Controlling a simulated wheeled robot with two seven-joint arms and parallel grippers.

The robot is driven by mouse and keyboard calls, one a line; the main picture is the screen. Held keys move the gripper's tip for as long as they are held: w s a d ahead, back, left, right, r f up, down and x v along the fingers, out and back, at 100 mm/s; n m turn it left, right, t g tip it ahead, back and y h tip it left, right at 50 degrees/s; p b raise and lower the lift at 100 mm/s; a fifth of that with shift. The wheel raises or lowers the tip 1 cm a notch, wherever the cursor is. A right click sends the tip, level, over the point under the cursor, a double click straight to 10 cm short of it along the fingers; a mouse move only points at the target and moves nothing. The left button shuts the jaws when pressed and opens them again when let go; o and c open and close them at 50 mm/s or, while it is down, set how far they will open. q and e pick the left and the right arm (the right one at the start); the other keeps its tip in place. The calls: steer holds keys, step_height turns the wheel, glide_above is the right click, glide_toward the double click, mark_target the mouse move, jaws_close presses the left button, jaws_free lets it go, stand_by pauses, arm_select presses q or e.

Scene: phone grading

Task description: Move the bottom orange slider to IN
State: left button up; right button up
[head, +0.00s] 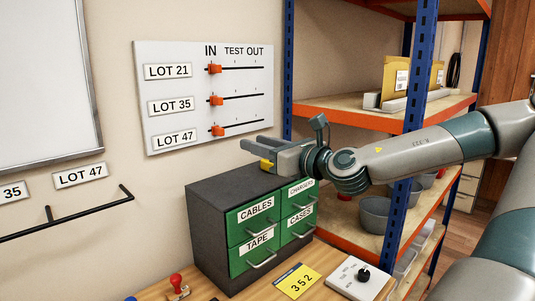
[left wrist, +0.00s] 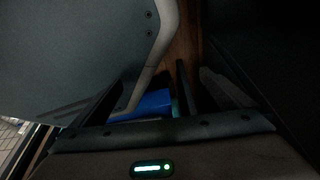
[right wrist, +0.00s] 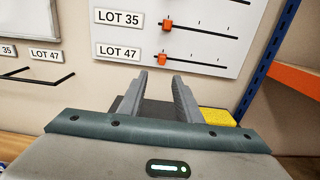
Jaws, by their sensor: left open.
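The bottom orange slider (head: 218,131) is on the LOT 47 track of the white wall board (head: 180,92). It sits at the left end of its track, on the IN side. It also shows in the right wrist view (right wrist: 162,58), just above the gap between my fingers. My right gripper (head: 256,151) is open and empty, below and to the right of this slider and apart from it, above the drawer cabinet. My left gripper (left wrist: 160,95) shows only in the dark left wrist view, open; its fingers are hard to make out.
The LOT 21 (head: 215,69) and LOT 35 (head: 216,100) sliders also sit at the left. A dark cabinet with green drawers (head: 209,221) stands below, with a yellow block (right wrist: 217,117) on top. Blue-orange shelving (head: 411,120) stands right. A red-handled stamp (head: 177,283) is on the table.

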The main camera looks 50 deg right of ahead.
arm_select(q)
steer(key=shift+t, duration=0.5)
steer(key=w, duration=0.1)
steer(key=w+d, duration=0.1)
steer(key=w+r, duration=0.1)
steer(key=w, duration=0.1)
steer(key=shift+w+d+b, duration=0.1)
steer(key=shift+d+b, duration=0.3)
arm_select(e)
steer(key=s, duration=0.2)
steer(key=shift+s+a, duration=0.2)
steer(key=shift+s, duration=0.2)
